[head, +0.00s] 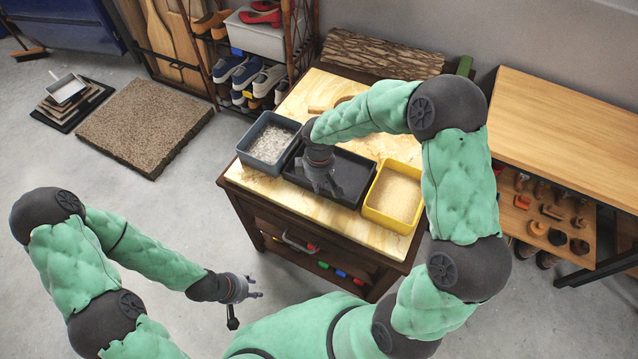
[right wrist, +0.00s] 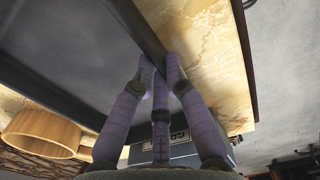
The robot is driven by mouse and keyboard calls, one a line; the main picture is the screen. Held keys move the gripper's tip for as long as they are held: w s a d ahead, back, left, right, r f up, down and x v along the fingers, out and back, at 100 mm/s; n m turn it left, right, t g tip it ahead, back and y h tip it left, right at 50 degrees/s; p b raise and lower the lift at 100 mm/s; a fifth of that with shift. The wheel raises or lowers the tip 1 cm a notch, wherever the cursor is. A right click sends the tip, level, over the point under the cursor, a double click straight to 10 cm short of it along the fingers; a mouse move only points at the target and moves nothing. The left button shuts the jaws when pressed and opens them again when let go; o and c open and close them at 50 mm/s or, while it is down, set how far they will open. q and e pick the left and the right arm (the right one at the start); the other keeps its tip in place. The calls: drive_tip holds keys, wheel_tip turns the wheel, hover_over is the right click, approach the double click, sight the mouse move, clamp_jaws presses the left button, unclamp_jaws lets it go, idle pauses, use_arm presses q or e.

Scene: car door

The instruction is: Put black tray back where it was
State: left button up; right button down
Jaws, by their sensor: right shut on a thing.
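The black tray (head: 352,178) is a shallow empty rectangle between the grey bin (head: 262,163) and the yellow bin (head: 413,226) on the table. In the head view it appears to lie on the tabletop; whether it touches it is unclear. My right gripper (head: 325,190) reaches down at its left front part. In the right wrist view, the fingers of the right gripper (right wrist: 160,68) are shut on the rim of the tray (right wrist: 75,45).
The grey bin holds grey grit and the yellow bin holds sawdust-like grains. They stand close on either side of the tray. A wooden ring-shaped thing (right wrist: 40,133) shows in the right wrist view.

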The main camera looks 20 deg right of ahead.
drive_tip(key=c, duration=1.3)
unclamp_jaws()
drive_tip(key=shift+o, duration=0.2)
wheel_tip(320, 180, up, 12)
drive_tip(key=p, duration=0.5)
drive_tip(key=shift+r, duration=0.15)
drive_tip(key=shift+s, duration=0.15)
